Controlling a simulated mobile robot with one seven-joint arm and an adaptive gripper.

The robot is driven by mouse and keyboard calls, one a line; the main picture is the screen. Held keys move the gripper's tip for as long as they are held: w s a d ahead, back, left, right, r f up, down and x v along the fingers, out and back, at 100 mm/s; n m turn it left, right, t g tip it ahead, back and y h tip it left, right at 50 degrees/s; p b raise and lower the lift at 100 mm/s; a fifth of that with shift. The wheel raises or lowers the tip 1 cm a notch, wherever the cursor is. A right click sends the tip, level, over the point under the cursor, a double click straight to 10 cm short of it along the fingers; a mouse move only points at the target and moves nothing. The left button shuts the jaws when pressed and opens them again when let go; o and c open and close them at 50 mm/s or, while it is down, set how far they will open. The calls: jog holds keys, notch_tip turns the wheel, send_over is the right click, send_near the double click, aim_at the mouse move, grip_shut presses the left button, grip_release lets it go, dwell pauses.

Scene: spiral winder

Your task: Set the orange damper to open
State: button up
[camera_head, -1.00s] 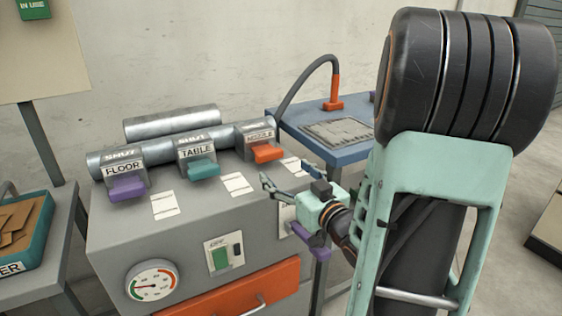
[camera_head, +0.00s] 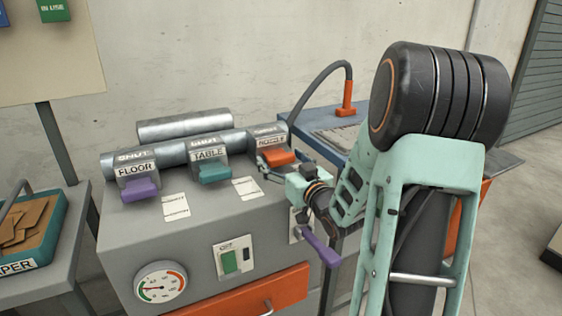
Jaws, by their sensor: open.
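The orange damper (camera_head: 279,157) is the rightmost of three slide handles on the grey machine (camera_head: 205,225). Its housing is labelled NOZZLE, partly blurred. My gripper (camera_head: 268,168) is open at the orange handle, with its fingers reaching to the handle's front and left side. I cannot tell whether they touch it. The teal damper (camera_head: 214,172), labelled TABLE, and the purple damper (camera_head: 139,189), labelled FLOOR, are to the left. Lettering on top of the left housings reads SHUT.
A purple lever (camera_head: 322,250) sticks out at the machine's right side, below my gripper. A gauge (camera_head: 161,287), a green switch (camera_head: 230,262) and an orange drawer (camera_head: 250,295) are on the front. A blue table (camera_head: 302,124) with an orange-ended hose (camera_head: 347,100) stands behind.

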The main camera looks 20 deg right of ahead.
jog(key=shift+c, duration=0.6)
jog(key=c, duration=1.6)
